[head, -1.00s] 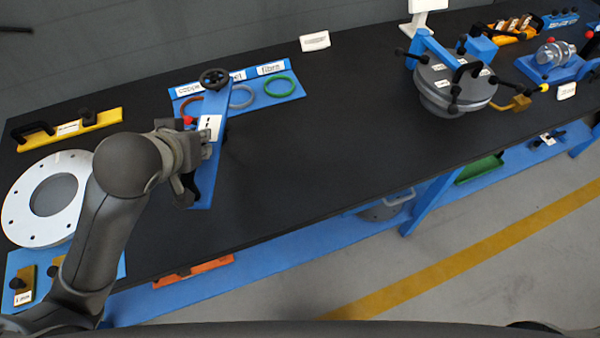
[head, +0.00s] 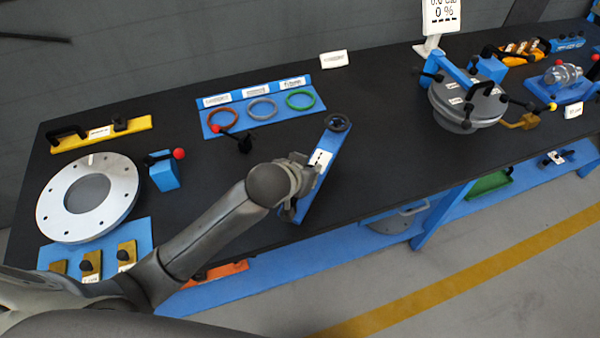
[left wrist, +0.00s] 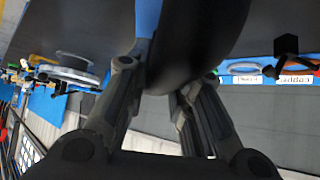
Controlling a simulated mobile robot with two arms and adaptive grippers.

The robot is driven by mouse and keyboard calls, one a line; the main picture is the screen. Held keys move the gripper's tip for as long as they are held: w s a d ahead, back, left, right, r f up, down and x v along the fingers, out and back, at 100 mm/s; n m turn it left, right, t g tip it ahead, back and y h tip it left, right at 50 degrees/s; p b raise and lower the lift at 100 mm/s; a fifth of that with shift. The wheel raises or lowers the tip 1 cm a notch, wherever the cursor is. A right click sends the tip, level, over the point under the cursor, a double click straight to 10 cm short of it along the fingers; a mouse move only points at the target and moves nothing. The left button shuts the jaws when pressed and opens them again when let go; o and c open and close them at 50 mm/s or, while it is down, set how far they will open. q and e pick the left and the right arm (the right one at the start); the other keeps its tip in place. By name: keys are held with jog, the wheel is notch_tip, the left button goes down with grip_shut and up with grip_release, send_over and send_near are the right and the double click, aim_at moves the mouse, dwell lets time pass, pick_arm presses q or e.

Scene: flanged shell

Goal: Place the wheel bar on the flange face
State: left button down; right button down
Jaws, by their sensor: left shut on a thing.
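The wheel bar (head: 332,166) is a blue bar with a black handwheel (head: 338,123) at its far end and a white label. My left gripper (head: 303,182) is shut on it near its middle, and the bar slants with its near end by the table's front edge. I cannot tell its height above the table. In the left wrist view, a strip of blue bar (left wrist: 147,18) and a large dark part show between the fingers (left wrist: 155,80). The white flange ring (head: 118,190) with bolt holes lies at the table's left, well apart from the bar. My right gripper is out of view.
A blue tray (head: 238,118) holds three coloured rings at the back. A blue block (head: 164,175) with a red-knobbed lever stands beside the flange. A yellow bar (head: 70,143) lies behind it. A grey lidded vessel (head: 452,118) stands right.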

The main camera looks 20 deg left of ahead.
aim_at(319, 156)
pick_arm(q)
jog(key=w+a+f, duration=0.1)
jog(key=f, duration=0.2)
jog(key=w+a+f+p, duration=0.1)
jog(key=w+f, duration=0.1)
jog(key=w+a+f, duration=0.1)
jog(key=w+f, duration=0.1)
jog(key=f, duration=0.1)
jog(key=shift+w+f+p, duration=0.2)
jog(key=shift+f+p, duration=0.15)
jog(key=shift+f, duration=0.2)
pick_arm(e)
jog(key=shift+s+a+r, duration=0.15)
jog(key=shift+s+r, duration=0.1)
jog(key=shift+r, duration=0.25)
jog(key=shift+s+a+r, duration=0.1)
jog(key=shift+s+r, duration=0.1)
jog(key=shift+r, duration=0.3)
pick_arm(q)
jog(key=shift+f, duration=0.1)
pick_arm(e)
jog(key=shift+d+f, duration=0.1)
pick_arm(q)
jog(key=c, duration=1.3)
grip_release()
jog(key=shift+s+f, duration=0.15)
jog(key=shift+s, duration=0.05)
